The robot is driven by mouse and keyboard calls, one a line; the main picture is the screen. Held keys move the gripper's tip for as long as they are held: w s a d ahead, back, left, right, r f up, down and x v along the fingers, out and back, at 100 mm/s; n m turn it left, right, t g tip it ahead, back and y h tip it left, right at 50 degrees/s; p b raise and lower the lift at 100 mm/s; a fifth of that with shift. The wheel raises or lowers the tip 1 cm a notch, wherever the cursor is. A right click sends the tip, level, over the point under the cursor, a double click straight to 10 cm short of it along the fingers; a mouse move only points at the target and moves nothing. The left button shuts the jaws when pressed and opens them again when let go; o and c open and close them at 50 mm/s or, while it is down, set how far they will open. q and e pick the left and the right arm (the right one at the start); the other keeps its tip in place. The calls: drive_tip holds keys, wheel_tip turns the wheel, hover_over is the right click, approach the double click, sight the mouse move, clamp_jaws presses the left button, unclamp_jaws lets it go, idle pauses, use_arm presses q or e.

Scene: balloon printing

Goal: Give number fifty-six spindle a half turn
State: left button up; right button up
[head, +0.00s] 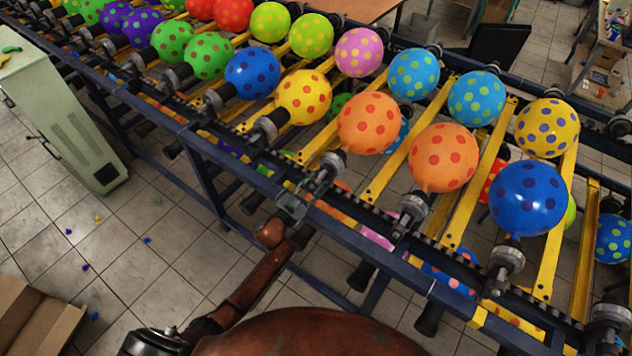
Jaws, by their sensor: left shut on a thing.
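A row of metal spindles with polka-dot balloons runs along the near rail of a dark blue conveyor frame (205,152). My left gripper (312,188) reaches up from below to the near rail. It is shut on the spindle (328,170) under an orange balloon with red dots (368,123). The gripper partly hides this spindle's lower end. The neighbouring spindle (411,211) to the right carries another orange balloon (443,157). I cannot read any number on the spindles. My right gripper is not in view.
A blue balloon (528,198) sits on a spindle (506,263) further right, and a yellow one (303,97) stands close left. Yellow slats cross the frame. A pale green cabinet (62,110) and an open cardboard box (40,318) stand left. Tiled floor between is mostly clear.

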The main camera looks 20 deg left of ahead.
use_arm(q)
drive_tip(key=m, duration=0.3)
drive_tip(key=shift+f, duration=0.1)
drive_tip(key=m+b, duration=0.1)
drive_tip(key=m, duration=0.2)
drive_tip(key=shift+m, duration=0.3)
drive_tip(key=m+b, duration=0.1)
drive_tip(key=m, duration=0.2)
drive_tip(key=shift+m+b, duration=0.4)
drive_tip(key=shift+m, duration=0.9)
drive_tip(key=o, duration=1.2)
